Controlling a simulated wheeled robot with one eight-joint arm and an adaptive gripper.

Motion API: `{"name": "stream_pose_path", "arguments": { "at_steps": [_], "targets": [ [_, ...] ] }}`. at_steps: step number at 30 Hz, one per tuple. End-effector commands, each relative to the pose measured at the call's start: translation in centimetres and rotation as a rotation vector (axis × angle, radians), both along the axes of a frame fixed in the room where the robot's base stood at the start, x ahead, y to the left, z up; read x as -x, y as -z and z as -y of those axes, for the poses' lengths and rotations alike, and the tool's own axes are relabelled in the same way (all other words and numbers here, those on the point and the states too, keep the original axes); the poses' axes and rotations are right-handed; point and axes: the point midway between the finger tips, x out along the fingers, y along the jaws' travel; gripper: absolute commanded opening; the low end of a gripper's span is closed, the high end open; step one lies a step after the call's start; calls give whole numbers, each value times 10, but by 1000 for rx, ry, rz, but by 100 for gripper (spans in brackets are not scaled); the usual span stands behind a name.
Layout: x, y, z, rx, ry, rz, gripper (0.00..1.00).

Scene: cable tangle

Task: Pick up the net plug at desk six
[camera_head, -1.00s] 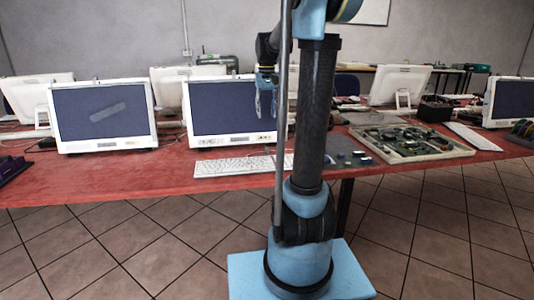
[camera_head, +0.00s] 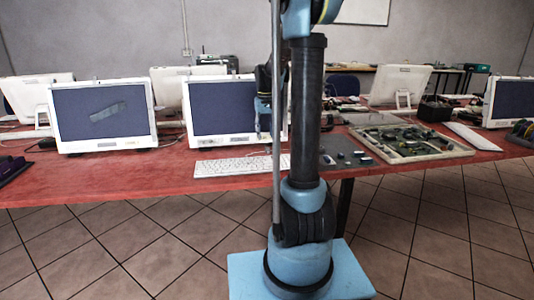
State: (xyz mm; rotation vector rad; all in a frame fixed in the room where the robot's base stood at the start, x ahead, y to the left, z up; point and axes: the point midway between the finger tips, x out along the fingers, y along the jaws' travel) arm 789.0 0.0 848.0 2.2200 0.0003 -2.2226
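My gripper (camera_head: 261,122) hangs in front of the right part of the middle white monitor (camera_head: 225,108), above the red desk (camera_head: 110,178). It is seen edge-on and is partly covered by my arm and a grey pole, so I cannot tell whether its fingers are open or shut. I can make out nothing held in it. I cannot pick out the net plug; cables lie on the desk behind the monitors, too small to tell apart. No desk number is readable.
A white keyboard (camera_head: 232,166) lies before the middle monitor. Another monitor (camera_head: 103,115) stands to its left. A tray of parts (camera_head: 455,152) and a dark box (camera_head: 434,109) are at right. Small dark parts lie beside the tray. Tiled floor is clear in front.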

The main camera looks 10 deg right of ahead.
Motion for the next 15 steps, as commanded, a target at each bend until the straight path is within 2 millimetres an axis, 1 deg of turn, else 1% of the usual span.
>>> {"name": "stream_pose_path", "arguments": {
  "at_steps": [1,3,8,10,15],
  "targets": [
    [0,6,0,0,0,0,39],
    [0,11,0,0,0,0,39],
    [0,17,1,0,0,0,39],
    [0,23,2,0,0,0,39],
    [0,45,8,0,0,0,39]
  ]
}}
